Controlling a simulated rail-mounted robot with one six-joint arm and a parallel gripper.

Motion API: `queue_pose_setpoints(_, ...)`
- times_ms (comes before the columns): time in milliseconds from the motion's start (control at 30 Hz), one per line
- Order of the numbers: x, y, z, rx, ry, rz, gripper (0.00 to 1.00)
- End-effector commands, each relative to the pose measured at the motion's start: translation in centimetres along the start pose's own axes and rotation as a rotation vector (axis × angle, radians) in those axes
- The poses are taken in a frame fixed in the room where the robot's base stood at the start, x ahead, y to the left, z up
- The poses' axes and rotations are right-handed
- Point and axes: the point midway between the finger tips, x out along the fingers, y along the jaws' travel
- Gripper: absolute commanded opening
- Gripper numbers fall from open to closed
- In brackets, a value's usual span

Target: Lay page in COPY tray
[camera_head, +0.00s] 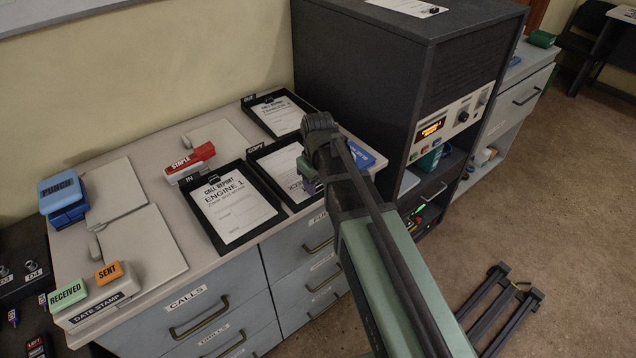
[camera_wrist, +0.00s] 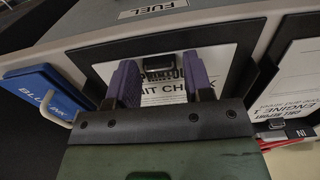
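The COPY tray (camera_head: 254,152) is a black tray on the counter, between the IN and OUT trays. A white page (camera_head: 279,168) lies within its rim, its heading partly hidden by my gripper in the head view. In the wrist view the page (camera_wrist: 219,66) reads "…IT CHECK" and has a black clip (camera_wrist: 158,71). My gripper (camera_wrist: 160,82) is at the page's clip end, its two purple fingers apart on either side of the clip. I see no finger touching the clip.
The IN tray (camera_head: 192,205) holds an "ENGINE 1" page. The OUT tray (camera_head: 253,118) behind holds another page. A red stapler (camera_head: 192,160) stands left of COPY. A tall dark cabinet (camera_head: 385,75) stands at right.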

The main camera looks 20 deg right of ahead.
Motion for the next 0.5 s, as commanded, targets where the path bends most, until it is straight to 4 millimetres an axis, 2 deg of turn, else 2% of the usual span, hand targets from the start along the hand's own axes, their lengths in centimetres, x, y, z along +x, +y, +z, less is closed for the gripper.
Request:
queue_pose_setpoints(33,0.0,0.0,0.0,0.0,0.0,0.0,0.54)
queue_pose_setpoints(67,0.0,0.0,0.0,0.0,0.0,0.0,0.58)
queue_pose_setpoints(333,-0.1,0.0,0.0,0.0,0.0,0.0,0.58)
queue_pose_setpoints(500,-2.1,0.0,0.0,0.0,0.0,0.0,0.58)
